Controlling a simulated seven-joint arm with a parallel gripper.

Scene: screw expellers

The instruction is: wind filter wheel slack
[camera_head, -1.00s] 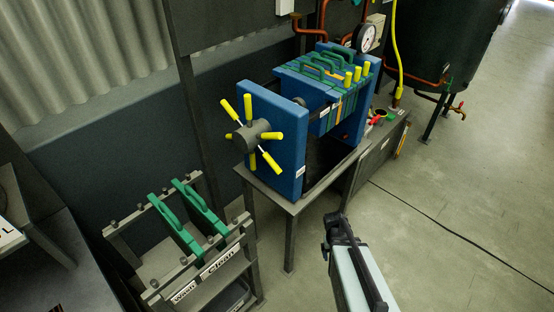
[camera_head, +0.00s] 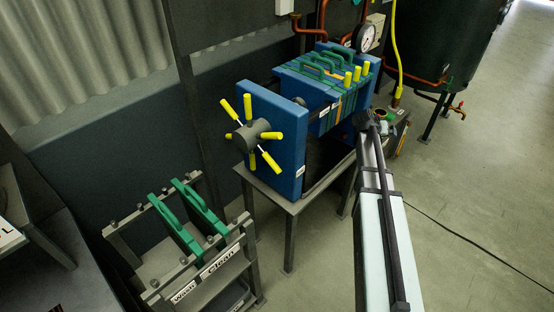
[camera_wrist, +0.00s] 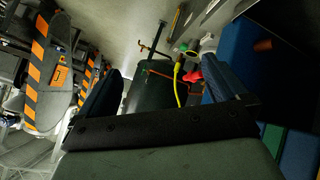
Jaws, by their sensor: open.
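The filter wheel (camera_head: 251,136) is a grey hub with several yellow-gripped spokes on the front of the blue end plate (camera_head: 274,140) of the filter press. Behind it stand plates with green handles (camera_head: 322,66) and several yellow levers (camera_head: 357,74). A gap shows between the blue end plate and the plate stack. My gripper (camera_head: 366,122) is at the press's right side, behind and to the right of the wheel, apart from it. In the wrist view my gripper (camera_wrist: 165,95) has its two dark fingers spread with nothing between them. The wheel is not in the wrist view.
A rack (camera_head: 196,262) with two green-handled plates stands at the lower left. A pressure gauge (camera_head: 366,38) and copper pipes are behind the press. A dark tank (camera_head: 440,45) stands at the back right. The right floor is clear except for a cable (camera_head: 470,246).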

